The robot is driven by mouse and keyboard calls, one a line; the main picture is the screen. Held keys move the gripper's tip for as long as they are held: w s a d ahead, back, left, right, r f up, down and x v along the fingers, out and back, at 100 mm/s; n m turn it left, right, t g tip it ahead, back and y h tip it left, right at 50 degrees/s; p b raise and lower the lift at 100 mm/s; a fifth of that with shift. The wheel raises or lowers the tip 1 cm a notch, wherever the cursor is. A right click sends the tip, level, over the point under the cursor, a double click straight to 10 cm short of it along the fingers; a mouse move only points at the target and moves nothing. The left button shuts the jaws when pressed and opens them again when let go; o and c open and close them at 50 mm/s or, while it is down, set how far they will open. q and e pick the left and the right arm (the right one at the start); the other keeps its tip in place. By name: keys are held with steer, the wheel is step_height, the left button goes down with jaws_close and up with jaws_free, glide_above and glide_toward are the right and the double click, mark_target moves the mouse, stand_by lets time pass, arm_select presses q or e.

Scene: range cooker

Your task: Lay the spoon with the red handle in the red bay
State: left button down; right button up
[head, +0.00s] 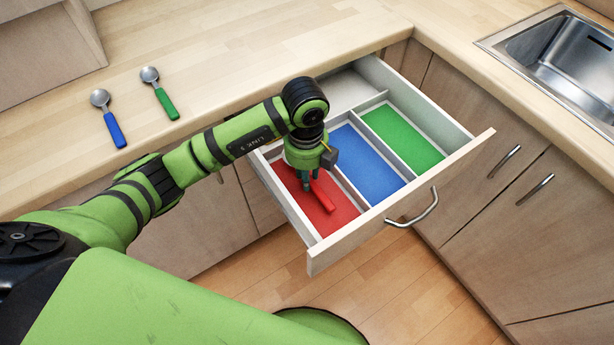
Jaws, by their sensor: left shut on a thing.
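The spoon with the red handle (323,196) is at the red bay (338,214) of the open drawer. Its red handle shows below and right of my left gripper (308,185); its bowl is hidden. My left gripper points down over the red bay and is shut on the spoon. I cannot tell whether the spoon touches the bay floor. The red bay is the left one, beside the blue bay (366,165) and the green bay (404,140). My right gripper is not in view.
A blue-handled spoon (113,128) and a green-handled spoon (164,101) lie on the wooden counter (225,50). The drawer front (440,199) with its handle (415,212) juts out over the floor. A sink (565,60) is at the upper right.

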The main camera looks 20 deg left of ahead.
arm_select(q)
steer(key=shift+f, duration=1)
steer(key=c, duration=1)
jaws_free()
steer(key=shift+f, duration=0.1)
step_height(320, 180, up, 12)
steer(key=shift+r, duration=0.15)
